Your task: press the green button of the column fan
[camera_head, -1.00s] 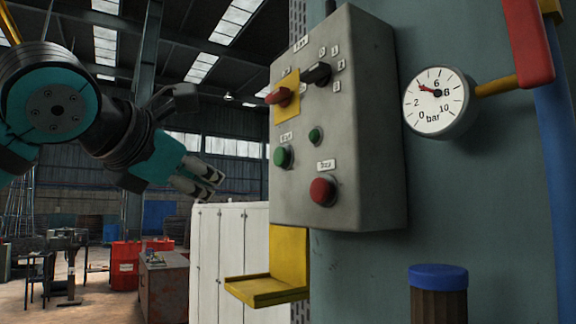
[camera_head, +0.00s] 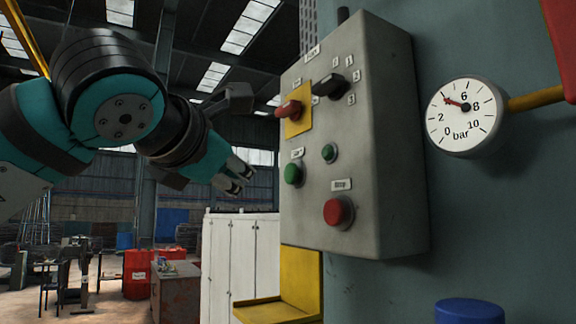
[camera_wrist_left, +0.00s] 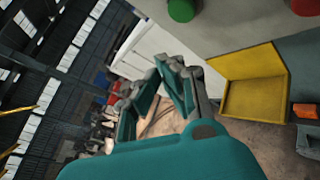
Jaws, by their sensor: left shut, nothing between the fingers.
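A grey control box (camera_head: 385,150) is fixed to a grey-green column. The larger green button (camera_head: 293,173) is at the lower left of its front and also shows at the top of the left wrist view (camera_wrist_left: 182,10). A smaller green button or lamp (camera_head: 328,152) is up and right of it, and a red button (camera_head: 338,212) is below. My left gripper (camera_head: 240,178) is shut and empty, left of the larger green button and apart from it. Its fingers (camera_wrist_left: 172,68) also show in the left wrist view. My right gripper is not in view.
A red knob (camera_head: 288,110) on a yellow plate and a black knob (camera_head: 328,85) protrude above the buttons. A yellow bracket (camera_head: 300,275) is below the box. A pressure gauge (camera_head: 465,117) is at right, and white lockers (camera_head: 240,250) are behind.

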